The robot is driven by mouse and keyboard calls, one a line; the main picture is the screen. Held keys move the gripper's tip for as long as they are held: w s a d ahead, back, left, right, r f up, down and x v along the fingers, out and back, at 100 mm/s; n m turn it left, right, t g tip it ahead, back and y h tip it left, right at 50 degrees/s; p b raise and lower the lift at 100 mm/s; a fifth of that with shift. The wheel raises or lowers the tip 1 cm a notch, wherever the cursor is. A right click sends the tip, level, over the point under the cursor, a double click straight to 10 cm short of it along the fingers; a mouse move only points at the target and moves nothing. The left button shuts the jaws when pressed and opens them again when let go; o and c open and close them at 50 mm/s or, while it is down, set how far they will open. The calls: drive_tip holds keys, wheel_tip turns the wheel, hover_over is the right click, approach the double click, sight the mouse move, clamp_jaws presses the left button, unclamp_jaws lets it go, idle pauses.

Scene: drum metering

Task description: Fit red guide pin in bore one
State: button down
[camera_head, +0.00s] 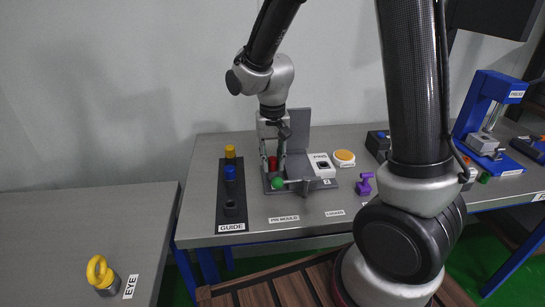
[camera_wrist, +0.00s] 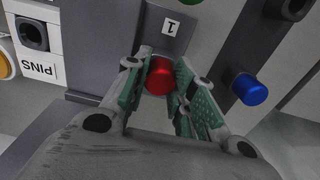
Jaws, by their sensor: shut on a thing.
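The red guide pin (camera_head: 272,163) is between the fingers of my gripper (camera_head: 273,155), over the grey pin mould (camera_head: 297,125). In the wrist view the round red top of the pin (camera_wrist: 160,76) shows between the two green-padded fingertips (camera_wrist: 158,88), which are shut on it. A white label "1" (camera_wrist: 170,27) lies on the mould just beyond the pin. The pin's lower end and the bore under it are hidden, so I cannot tell whether the pin is in the bore.
The dark guide rack (camera_head: 224,190) stands left of the mould with a yellow pin (camera_head: 230,151), a blue pin (camera_head: 230,173) and a dark socket (camera_head: 231,208). The white PINS block (camera_head: 322,166) and green knob (camera_head: 277,183) are close to my gripper.

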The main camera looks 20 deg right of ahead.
sight(273, 158)
drive_tip(key=shift+f, duration=0.1)
drive_tip(key=c, duration=1.1)
unclamp_jaws()
wheel_tip(273, 158, up, 12)
